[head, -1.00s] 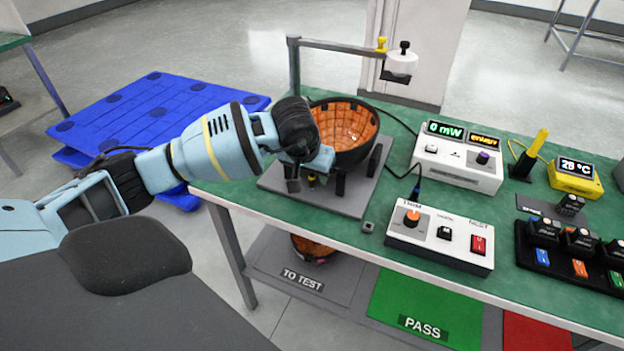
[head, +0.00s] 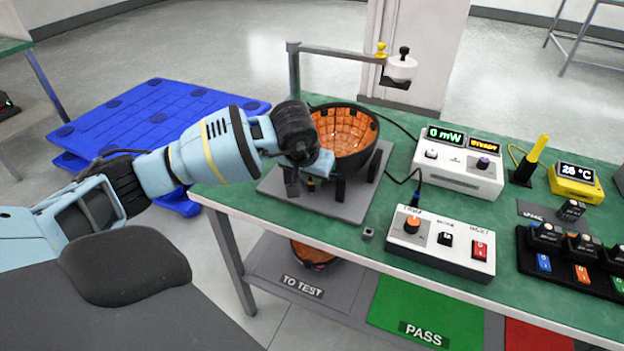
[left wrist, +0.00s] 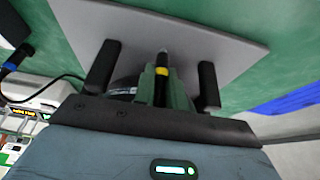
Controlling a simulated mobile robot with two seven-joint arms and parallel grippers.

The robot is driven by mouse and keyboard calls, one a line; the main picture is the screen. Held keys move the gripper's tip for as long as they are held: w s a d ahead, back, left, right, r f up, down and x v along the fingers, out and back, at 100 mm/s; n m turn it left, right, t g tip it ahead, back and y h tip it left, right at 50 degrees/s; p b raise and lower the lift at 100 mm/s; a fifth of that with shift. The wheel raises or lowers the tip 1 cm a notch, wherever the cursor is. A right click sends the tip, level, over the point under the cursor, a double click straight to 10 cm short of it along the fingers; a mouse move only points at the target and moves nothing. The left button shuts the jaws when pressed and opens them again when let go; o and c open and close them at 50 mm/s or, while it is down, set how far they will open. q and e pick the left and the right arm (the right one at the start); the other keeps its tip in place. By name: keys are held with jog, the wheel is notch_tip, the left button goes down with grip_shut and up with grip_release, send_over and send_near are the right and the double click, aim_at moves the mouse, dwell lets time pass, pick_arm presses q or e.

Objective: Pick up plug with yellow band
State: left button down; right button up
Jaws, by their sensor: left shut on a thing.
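I cannot tell whether the plug touches the plate. My right gripper is not in view.
A post with an overhead arm (head: 340,48) stands behind the bowl. A control box (head: 440,245) and a meter reading 0 mW (head: 458,165) stand to the right. Dark posts (left wrist: 208,87) flank the plug.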

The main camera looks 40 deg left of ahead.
pick_arm(q)
jog(key=s+d+b, duration=0.1)
jog(key=s+d, duration=0.3)
jog(key=s, duration=1.3)
jog(key=shift+s, duration=0.25)
jog(key=c, duration=2.1)
grip_release()
jog(key=shift+d, duration=0.1)
grip_shut()
